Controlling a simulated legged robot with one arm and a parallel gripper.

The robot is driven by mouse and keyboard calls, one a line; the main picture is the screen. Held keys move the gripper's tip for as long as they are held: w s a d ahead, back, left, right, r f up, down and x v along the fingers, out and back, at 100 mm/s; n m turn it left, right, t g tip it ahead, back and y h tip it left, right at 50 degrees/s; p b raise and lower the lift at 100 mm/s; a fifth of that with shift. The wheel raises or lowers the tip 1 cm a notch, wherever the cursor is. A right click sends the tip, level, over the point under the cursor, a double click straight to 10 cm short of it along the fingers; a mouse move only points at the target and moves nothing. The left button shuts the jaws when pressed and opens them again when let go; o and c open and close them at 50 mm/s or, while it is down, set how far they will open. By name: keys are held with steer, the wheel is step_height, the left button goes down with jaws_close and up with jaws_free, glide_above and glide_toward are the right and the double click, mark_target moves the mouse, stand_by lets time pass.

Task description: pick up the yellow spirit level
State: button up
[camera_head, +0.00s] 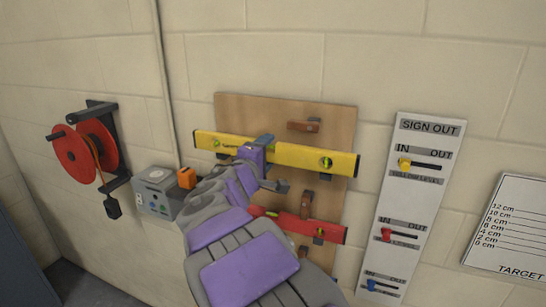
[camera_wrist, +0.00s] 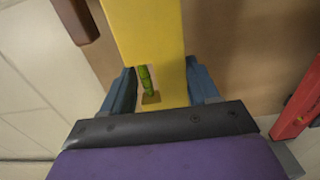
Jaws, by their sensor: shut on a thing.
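The yellow spirit level (camera_head: 300,157) lies roughly level across the wooden board in the head view, tilted slightly down to the right. My gripper (camera_head: 262,145) is at its middle, shut on it, and hides part of it. In the wrist view, the yellow level (camera_wrist: 143,28) runs between the two blue fingers of my gripper (camera_wrist: 163,88), with a green vial showing between them. I cannot tell whether the level still touches its supports on the board.
A red level (camera_head: 328,231) hangs below on the wooden board (camera_head: 285,110), partly behind my arm. A sign-out panel (camera_head: 412,150) and a target sheet (camera_head: 515,220) are at the right. A red cable reel (camera_head: 72,155) and grey box (camera_head: 155,185) are at the left.

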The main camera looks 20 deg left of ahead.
steer(key=s+b, duration=0.1)
steer(key=s, duration=0.6)
steer(key=shift+a+r, duration=0.15)
steer(key=shift+a, duration=0.1)
